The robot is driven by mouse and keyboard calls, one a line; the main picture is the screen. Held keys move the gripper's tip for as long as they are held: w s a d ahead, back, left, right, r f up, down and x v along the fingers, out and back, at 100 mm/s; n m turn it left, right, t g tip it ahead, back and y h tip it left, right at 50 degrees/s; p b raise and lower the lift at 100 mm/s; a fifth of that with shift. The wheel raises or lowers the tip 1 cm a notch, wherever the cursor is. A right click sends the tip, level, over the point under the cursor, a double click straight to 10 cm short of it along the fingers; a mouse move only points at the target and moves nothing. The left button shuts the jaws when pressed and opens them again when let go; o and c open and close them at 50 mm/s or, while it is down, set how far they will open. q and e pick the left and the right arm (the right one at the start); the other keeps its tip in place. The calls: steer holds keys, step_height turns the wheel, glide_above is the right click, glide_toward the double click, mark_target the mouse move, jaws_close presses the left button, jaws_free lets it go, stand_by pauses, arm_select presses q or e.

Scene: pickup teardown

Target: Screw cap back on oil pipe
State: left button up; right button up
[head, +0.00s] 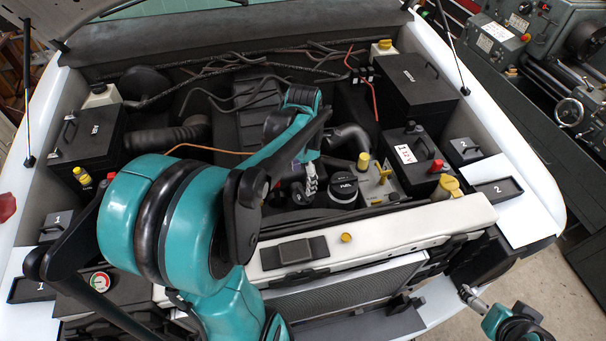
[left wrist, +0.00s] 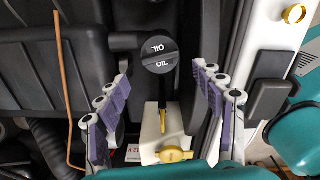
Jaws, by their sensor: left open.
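The black cap marked OIL (left wrist: 160,55) shows in the left wrist view, ahead of and between the fingers of my left gripper (left wrist: 165,82). The fingers are open, one on each side, with gaps to the cap. A dark stem runs below the cap. I cannot tell how the cap sits on the oil pipe. In the head view my left gripper (head: 308,182) is low over the engine, partly hidden by my own arm.
A black cap marked FUEL (head: 342,188) is just right of my left gripper. A pale reservoir (left wrist: 149,145) with a yellow cap (left wrist: 175,155) lies below the OIL cap in the wrist view. The white front beam (head: 400,228) and a black battery (head: 412,150) border the space.

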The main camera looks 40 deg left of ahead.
mark_target(303, 193)
arm_select(q)
steer(key=shift+f+n, duration=0.4)
steer(key=shift+f, duration=0.1)
step_height(303, 193, down, 7)
steer(key=shift+r, duration=0.1)
steer(key=c, duration=1.1)
steer(key=shift+m+b, duration=0.5)
steer(key=shift+m, duration=0.5)
steer(key=shift+c, duration=0.2)
steer(key=m, duration=0.4)
steer(key=shift+b, duration=0.35)
steer(key=o, duration=1.4)
